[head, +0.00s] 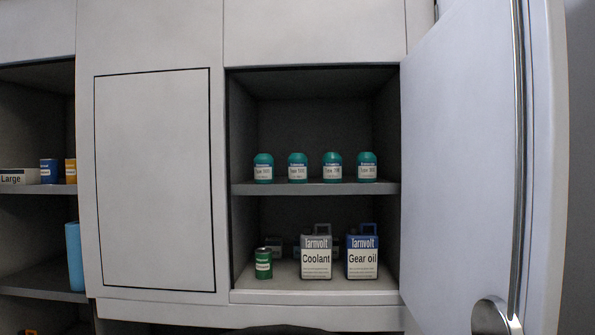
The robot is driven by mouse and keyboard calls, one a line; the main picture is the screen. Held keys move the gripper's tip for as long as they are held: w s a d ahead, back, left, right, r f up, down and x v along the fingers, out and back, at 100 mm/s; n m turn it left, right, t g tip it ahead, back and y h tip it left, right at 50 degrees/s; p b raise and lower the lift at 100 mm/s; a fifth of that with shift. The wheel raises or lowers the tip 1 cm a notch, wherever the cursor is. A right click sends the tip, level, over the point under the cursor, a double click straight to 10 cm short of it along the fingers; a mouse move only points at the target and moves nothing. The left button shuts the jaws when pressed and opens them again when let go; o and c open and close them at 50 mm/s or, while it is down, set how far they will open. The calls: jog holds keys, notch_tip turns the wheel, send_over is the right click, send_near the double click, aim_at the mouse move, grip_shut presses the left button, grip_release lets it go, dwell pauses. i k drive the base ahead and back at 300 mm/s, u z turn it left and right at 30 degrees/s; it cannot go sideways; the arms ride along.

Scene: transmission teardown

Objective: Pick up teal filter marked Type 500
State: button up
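Several teal filters with white labels stand upright in a row on the upper shelf of an open cabinet, from the far-left one (263,168) through the second (297,168) and third (332,167) to the far-right one (367,167). The labels start with "Type", but the numbers are too small to read surely, so I cannot tell which is marked 500. Small gaps separate the filters.
The cabinet door (465,150) stands open at the right, with a long metal handle (518,160). The lower shelf holds a green can (263,264), a Coolant container (316,256) and a Gear oil container (362,257). Space above the filters is clear. A closed panel (153,180) lies left.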

aim_at(298, 162)
jog(key=z, duration=0.2)
jog(key=i, duration=1.1)
jog(key=z, duration=0.25)
